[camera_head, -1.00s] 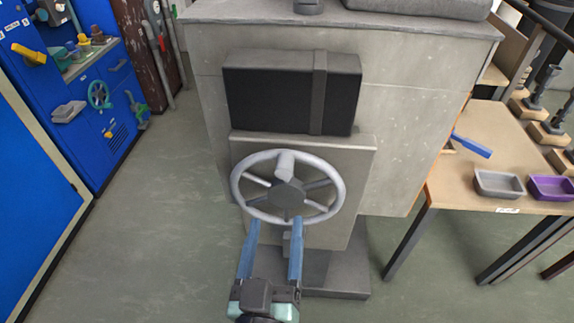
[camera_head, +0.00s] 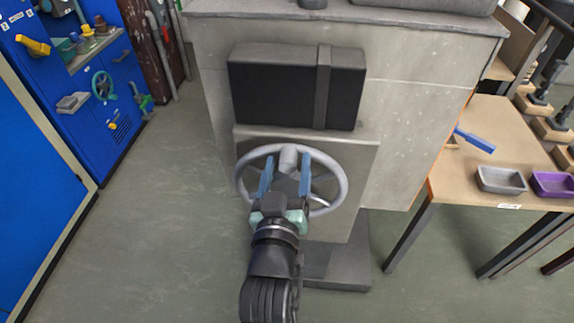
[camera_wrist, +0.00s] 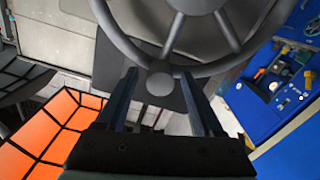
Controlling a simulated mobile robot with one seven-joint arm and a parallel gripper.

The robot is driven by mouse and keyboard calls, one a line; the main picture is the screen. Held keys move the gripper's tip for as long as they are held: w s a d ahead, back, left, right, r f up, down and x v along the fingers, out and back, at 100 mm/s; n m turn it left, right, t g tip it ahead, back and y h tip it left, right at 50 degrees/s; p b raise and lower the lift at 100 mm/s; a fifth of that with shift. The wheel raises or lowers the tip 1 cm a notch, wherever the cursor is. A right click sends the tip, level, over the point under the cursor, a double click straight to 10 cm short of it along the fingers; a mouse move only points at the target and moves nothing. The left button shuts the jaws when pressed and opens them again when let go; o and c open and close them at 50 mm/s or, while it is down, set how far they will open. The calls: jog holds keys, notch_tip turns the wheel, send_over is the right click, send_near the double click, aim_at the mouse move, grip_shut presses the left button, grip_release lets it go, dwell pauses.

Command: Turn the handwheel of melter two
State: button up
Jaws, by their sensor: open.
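A grey handwheel (camera_head: 342,181) with a rim, spokes and a knob (camera_head: 288,152) at its top is mounted on the front plate of a large grey housing. No number is readable on the housing. My gripper (camera_head: 287,160) is open in front of the wheel, its two blue fingers pointing at the upper rim, one on each side of the knob. In the wrist view the rim (camera_wrist: 118,37) crosses beyond the fingers, and the round knob end (camera_wrist: 159,84) shows between the fingertips, with gaps on both sides. My gripper hides the hub and lower wheel in the head view.
A black panel (camera_head: 275,93) with a strap sits above the wheel. A wooden table (camera_head: 465,183) with a grey tray (camera_head: 501,181) and a purple tray (camera_head: 553,184) stands at right. Blue cabinets with a teal wheel (camera_head: 103,86) are at left. Floor between is clear.

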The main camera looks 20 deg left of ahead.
grip_shut()
dwell(0.3)
dwell(1.1)
